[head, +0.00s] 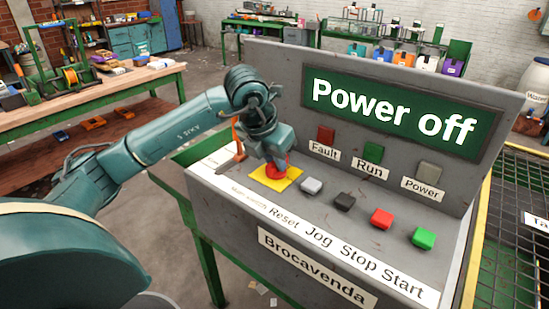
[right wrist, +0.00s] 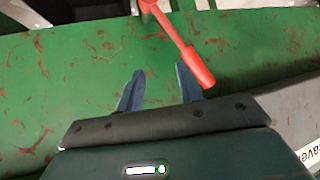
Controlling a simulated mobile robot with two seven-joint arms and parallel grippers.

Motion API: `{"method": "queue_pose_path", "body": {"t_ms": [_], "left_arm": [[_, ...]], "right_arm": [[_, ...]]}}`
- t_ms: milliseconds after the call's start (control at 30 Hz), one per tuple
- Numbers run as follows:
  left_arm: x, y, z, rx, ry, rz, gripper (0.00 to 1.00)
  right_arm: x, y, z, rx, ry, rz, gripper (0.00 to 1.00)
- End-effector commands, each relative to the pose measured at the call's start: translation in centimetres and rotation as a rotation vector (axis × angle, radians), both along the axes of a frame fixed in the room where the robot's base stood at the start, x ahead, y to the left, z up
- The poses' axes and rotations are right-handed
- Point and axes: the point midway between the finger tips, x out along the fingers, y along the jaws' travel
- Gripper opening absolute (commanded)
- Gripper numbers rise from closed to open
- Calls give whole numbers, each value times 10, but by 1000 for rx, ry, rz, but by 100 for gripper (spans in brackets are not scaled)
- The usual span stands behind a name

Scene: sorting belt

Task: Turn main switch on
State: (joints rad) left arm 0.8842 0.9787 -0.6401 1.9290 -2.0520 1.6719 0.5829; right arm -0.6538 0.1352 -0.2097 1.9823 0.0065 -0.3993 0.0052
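The grey control console (head: 400,75) has a screen reading "Power off" (head: 392,112). An orange-red lever (head: 238,142) stands at the console's left end, partly behind my left arm. My left gripper (head: 274,163) points down at a red round button (head: 275,173) on a yellow plate; whether it touches is unclear, and its fingers are too hidden to read. In the right wrist view, a red lever (right wrist: 182,45) slants down to the right before a green surface. My right gripper (right wrist: 158,85) has its fingers apart and empty, with the lever's end near the right finger.
Grey, black, red and green buttons (head: 424,238) run along the console top. Fault, Run and Power lamps (head: 429,172) sit under the screen. A workbench (head: 100,95) stands behind at left. A wire mesh cage (head: 510,240) is at right.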

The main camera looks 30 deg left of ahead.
Motion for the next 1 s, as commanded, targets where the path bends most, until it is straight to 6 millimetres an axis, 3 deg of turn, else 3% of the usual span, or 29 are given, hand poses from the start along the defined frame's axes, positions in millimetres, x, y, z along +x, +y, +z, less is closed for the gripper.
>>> {"method": "queue_pose_path", "body": {"t_ms": [167,567,1000], "left_arm": [[0,0,0,0,-1,0,0],[0,1,0,-1,-2,-45,0],[1,3,-1,-2,-3,-372,0]], "right_arm": [[-3,0,-1,-1,5,1,36],[-4,0,-5,0,6,2,36],[1,6,-9,9,-27,21,36]]}}
